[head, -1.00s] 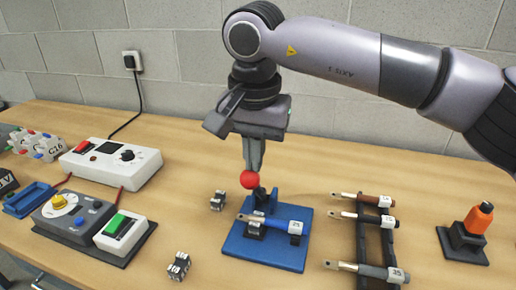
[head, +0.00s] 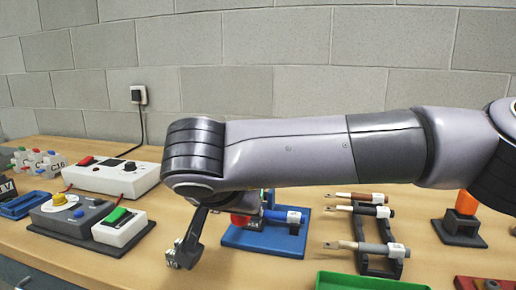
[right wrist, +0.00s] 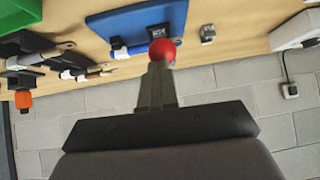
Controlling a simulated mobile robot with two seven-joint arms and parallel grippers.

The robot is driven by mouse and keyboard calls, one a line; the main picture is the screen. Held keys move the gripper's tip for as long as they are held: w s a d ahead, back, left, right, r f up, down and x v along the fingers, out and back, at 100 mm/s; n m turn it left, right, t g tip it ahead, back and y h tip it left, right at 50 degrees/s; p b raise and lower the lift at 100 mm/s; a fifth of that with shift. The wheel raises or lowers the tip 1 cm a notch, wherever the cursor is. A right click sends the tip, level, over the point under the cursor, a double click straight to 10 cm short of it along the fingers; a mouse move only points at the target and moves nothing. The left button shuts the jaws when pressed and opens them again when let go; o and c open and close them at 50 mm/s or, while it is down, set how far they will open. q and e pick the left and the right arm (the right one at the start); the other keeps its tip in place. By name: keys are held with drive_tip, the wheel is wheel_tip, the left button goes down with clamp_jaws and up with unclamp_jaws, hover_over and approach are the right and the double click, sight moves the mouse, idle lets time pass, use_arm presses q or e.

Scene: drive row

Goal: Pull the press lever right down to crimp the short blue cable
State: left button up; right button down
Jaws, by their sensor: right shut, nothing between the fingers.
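The press has a blue base (head: 262,241) on the bench, partly behind my arm. The short blue cable (head: 275,214) with a white label lies across the press. In the right wrist view, my right gripper (right wrist: 158,68) is shut and empty, its fingertips at the red ball (right wrist: 163,52); I cannot tell whether they touch. The blue base (right wrist: 135,25) shows beyond. My left gripper is out of view.
A dark rack (head: 375,262) with several cables stands right of the press. A green tray (head: 365,283) is at the front edge, an orange-handled tool (head: 466,203) farther right. Control boxes (head: 75,218) stand left.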

sight(241, 225)
drive_tip(key=shift+s+a+f+t+b, duration=0.15)
drive_tip(key=shift+f+t+b, duration=0.1)
drive_tip(key=shift+f+b, duration=0.3)
drive_tip(key=shift+s+d+f+t+b, duration=0.15)
drive_tip(key=shift+f+t+b, duration=0.15)
drive_tip(key=shift+f, duration=0.4)
drive_tip(key=shift+a+f+b, duration=0.1)
drive_tip(key=shift+f+b, duration=0.2)
drive_tip(key=shift+b, duration=0.1)
drive_tip(key=shift+s+a+f+b, duration=0.1)
drive_tip(key=shift+s+f+b, duration=0.2)
drive_tip(key=shift+f+b, duration=0.4)
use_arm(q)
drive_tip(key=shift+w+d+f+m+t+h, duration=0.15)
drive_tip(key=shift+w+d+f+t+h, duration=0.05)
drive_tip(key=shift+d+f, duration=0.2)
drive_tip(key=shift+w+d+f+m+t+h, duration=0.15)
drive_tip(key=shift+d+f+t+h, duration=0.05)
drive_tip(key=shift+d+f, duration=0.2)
use_arm(e)
drive_tip(key=shift+f, duration=0.1)
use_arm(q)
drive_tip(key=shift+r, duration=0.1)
